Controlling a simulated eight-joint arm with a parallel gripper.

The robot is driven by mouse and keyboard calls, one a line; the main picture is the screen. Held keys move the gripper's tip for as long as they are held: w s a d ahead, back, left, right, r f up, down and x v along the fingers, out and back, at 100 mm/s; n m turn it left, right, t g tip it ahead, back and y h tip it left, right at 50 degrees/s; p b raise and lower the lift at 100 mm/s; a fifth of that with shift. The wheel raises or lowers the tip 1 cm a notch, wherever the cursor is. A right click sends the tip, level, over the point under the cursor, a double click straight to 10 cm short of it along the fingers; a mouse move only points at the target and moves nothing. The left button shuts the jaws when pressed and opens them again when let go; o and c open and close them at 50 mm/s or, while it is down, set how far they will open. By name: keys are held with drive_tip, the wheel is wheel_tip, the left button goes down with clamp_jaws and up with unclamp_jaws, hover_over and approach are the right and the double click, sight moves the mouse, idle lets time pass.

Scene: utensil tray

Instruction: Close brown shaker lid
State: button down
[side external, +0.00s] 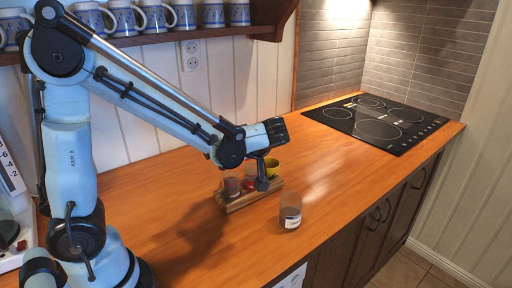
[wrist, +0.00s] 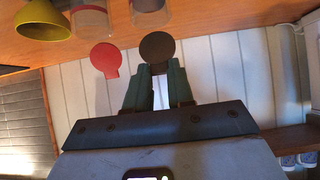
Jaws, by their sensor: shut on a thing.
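The brown round lid (wrist: 157,46) stands open, its disc facing the wrist camera, beside a clear shaker (wrist: 151,12) at the top edge of the wrist view. My gripper (wrist: 159,72) is shut at the lid's narrow lower tab, with both fingertips close together there. In the side external view the brown shaker (side external: 232,187) stands at the left of a small wooden rack, below my wrist. My fingers and the lid are hard to make out there, mostly hidden by my arm.
A shaker with an open red lid (wrist: 105,59) stands close beside, then a yellow cone-shaped piece (wrist: 43,22). The wooden rack (side external: 236,206) holds them. A loose glass jar (side external: 290,212) stands in front. A black cooktop (side external: 376,121) lies to the right. Mugs line the shelf above.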

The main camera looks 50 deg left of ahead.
drive_tip(key=shift+d+f+y, duration=0.6)
drive_tip(key=shift+f+y, duration=0.05)
drive_tip(key=shift+y, duration=0.7)
drive_tip(key=shift+d+f+y, duration=0.55)
drive_tip(key=shift+f+y, duration=0.05)
drive_tip(key=shift+y, duration=0.7)
drive_tip(key=shift+d+f+y, duration=0.6)
drive_tip(key=shift+f+y, duration=0.05)
drive_tip(key=shift+y, duration=0.7)
